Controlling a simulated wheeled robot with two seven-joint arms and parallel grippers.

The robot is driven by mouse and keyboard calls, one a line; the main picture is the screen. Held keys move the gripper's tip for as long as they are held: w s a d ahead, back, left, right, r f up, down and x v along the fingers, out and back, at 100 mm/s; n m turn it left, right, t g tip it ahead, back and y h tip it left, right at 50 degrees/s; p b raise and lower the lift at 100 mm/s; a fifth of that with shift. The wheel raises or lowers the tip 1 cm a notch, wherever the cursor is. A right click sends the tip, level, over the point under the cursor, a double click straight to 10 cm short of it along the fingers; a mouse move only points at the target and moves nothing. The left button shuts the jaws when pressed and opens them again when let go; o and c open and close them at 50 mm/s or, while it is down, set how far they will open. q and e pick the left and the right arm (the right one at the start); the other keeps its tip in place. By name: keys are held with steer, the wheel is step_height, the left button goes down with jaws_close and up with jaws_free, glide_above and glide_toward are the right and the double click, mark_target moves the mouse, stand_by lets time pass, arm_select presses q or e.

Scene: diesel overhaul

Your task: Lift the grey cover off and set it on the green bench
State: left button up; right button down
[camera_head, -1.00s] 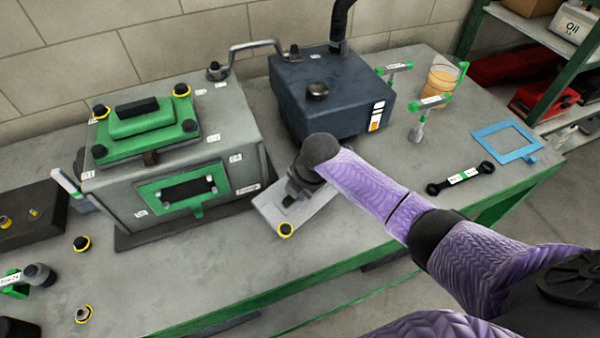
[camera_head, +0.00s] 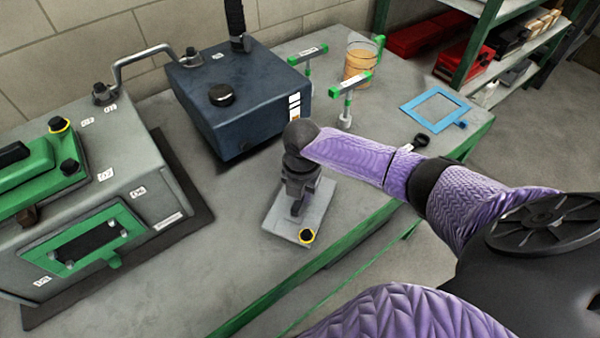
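The grey cover (camera_head: 283,217), a flat light plate with a yellow-ringed black bolt (camera_head: 306,236) at its near corner, is over the bench top, right of the engine block. My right gripper (camera_head: 297,206) points down at the middle of the cover and appears shut on it; the fingers are partly hidden by the wrist. I cannot tell whether the cover touches the bench. The green bench (camera_head: 250,309) has a grey top and a green front edge. My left gripper is not in view.
The grey engine block (camera_head: 150,190) with green covers stands at left on a dark base. A blue-grey tank (camera_head: 240,95) is behind the cover. T-handled tools, an orange-filled jar (camera_head: 358,65) and a blue frame (camera_head: 436,107) lie at the back right. Bare bench surrounds the cover.

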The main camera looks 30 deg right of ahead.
steer(key=shift+f, duration=0.55)
steer(key=shift+r, duration=0.15)
steer(key=shift+c, duration=2.2)
jaws_free()
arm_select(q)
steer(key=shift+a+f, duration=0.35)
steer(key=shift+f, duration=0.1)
arm_select(e)
steer(key=shift+r, duration=0.1)
step_height(320, 180, up, 9)
steer(key=p, duration=0.2)
steer(key=shift+p, duration=0.4)
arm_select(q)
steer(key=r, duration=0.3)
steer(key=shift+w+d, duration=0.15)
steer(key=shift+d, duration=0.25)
arm_select(e)
steer(key=shift+r, duration=0.4)
